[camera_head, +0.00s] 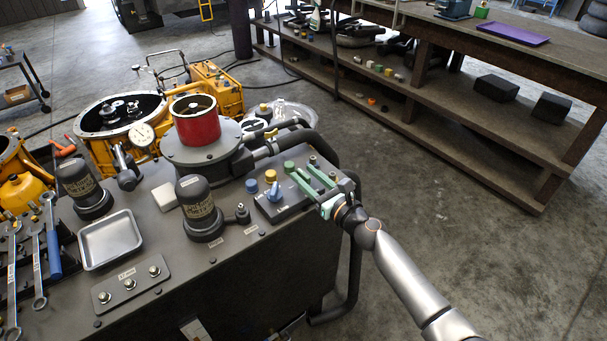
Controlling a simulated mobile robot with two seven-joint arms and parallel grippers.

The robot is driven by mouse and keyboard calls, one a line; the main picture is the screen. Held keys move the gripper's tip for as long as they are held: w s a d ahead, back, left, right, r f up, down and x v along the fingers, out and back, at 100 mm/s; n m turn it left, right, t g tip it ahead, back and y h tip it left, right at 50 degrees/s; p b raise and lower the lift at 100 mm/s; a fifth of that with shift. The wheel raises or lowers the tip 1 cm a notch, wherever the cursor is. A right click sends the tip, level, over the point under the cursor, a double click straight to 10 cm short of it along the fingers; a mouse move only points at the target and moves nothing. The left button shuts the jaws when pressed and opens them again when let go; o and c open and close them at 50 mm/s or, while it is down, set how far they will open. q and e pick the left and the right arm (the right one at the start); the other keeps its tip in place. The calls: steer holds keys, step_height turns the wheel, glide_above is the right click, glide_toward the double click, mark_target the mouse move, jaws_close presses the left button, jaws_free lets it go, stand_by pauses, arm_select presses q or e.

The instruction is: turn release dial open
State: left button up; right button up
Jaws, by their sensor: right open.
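A small dark control box (277,211) sits on the grey bench top. It carries a blue dial (274,192), and a yellow knob (270,176), another blue knob (251,185) and a green knob (289,166) stand close by. I cannot tell which one is the release dial. My right gripper (301,173) has pale green fingers, comes in from the lower right and is open and empty. Its fingers reach over the right part of the box, just right of the blue dial, and partly hide that area. Contact cannot be judged. My left gripper is not in view.
Two dark cylindrical filters (201,212) and a metal tray (110,240) stand left of the box. A red cylinder (195,121) and black hoses (285,140) lie behind it. Wrenches (38,258) are at far left. Open floor (470,270) lies right, before a wooden workbench (480,130).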

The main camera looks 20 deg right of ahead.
steer(key=shift+x, duration=0.8)
jaws_close()
